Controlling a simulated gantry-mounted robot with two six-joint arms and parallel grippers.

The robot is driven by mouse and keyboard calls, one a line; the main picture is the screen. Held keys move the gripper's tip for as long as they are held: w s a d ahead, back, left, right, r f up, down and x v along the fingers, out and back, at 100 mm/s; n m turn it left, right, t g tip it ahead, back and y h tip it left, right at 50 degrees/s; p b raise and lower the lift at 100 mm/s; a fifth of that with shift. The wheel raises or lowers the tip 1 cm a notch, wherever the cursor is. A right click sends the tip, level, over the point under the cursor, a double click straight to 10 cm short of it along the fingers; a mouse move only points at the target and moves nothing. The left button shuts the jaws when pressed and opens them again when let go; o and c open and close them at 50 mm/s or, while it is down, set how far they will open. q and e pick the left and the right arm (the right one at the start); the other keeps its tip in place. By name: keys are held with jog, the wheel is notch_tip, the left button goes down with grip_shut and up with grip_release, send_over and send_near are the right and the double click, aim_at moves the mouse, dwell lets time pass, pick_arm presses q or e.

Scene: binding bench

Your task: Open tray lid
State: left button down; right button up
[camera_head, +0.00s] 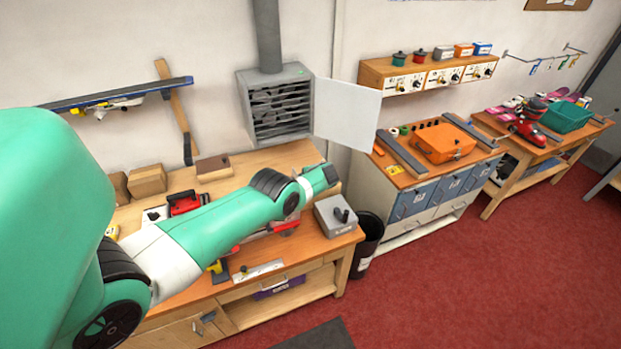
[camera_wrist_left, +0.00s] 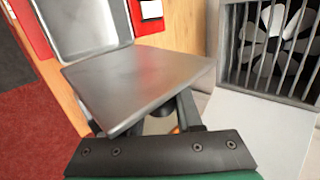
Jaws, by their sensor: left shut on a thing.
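The tray lid (camera_wrist_left: 138,78), a flat grey metal plate, is raised and tilted close to the camera in the left wrist view. My left gripper (camera_wrist_left: 145,122) is shut on it, with its dark fingers partly hidden behind the plate. I cannot tell whether the two are joined. My right gripper is not in view.
A fan cabinet (camera_head: 273,105) with an open white panel (camera_head: 347,111) is on the wall behind. A red toolbox (camera_head: 184,203) is on the bench; a black bin (camera_head: 368,240) stands beside it.

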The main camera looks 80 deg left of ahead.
pick_arm(q)
jog(key=shift+w+r, duration=0.1)
jog(key=shift+r, duration=0.1)
jog(key=c, duration=0.7)
grip_release()
jog(key=shift+w, duration=0.1)
jog(key=shift+o, duration=0.5)
jog(key=shift+f, duration=0.1)
